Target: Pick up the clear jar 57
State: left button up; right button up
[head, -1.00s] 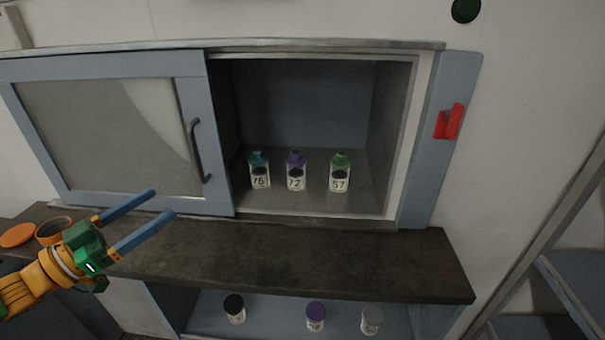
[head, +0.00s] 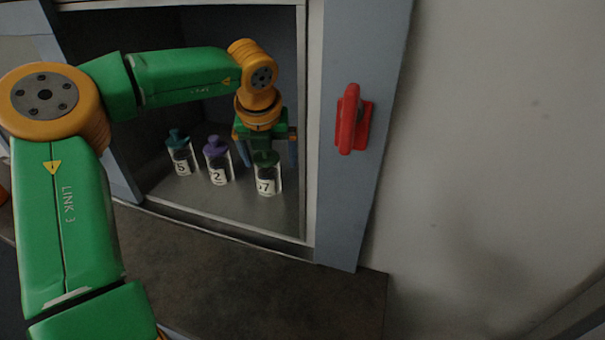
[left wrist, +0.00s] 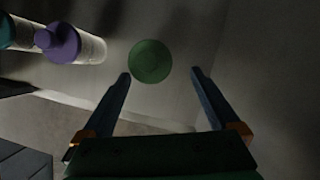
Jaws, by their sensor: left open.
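The clear jar 57 (head: 266,187) with a green lid stands upright at the right of a row of jars inside the open cabinet. Its label is partly readable in the head view. My left gripper (head: 268,157) reaches down into the cabinet at this jar, open, with one blue finger on each side of it. In the left wrist view the jar's green lid (left wrist: 150,61) lies between the fingertips (left wrist: 161,74), closer to the left finger. The fingers look apart from the lid; their height against the jar is hard to tell. My right gripper is out of view.
A purple-lidded jar (head: 219,173) and a teal-lidded jar (head: 182,160) stand left of jar 57. The cabinet's right frame (head: 361,200) with a red handle (head: 349,120) is close on the right. A dark counter (head: 260,290) runs below.

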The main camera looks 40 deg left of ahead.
aim_at(268, 173)
pick_arm(q)
jog(key=x, duration=0.2)
jog(key=p+x, duration=0.1)
jog(key=a+p+x, duration=0.1)
jog(key=x, duration=0.1)
jog(key=shift+s+a+f, duration=0.1)
jog(key=shift+s+f, duration=0.1)
jog(key=shift+f, duration=0.1)
jog(key=shift+w+f, duration=0.3)
jog(key=shift+f, duration=0.1)
jog(key=shift+s, duration=0.1)
jog(key=c, duration=0.3)
jog(key=shift+r, duration=0.1)
jog(key=c, duration=1.2)
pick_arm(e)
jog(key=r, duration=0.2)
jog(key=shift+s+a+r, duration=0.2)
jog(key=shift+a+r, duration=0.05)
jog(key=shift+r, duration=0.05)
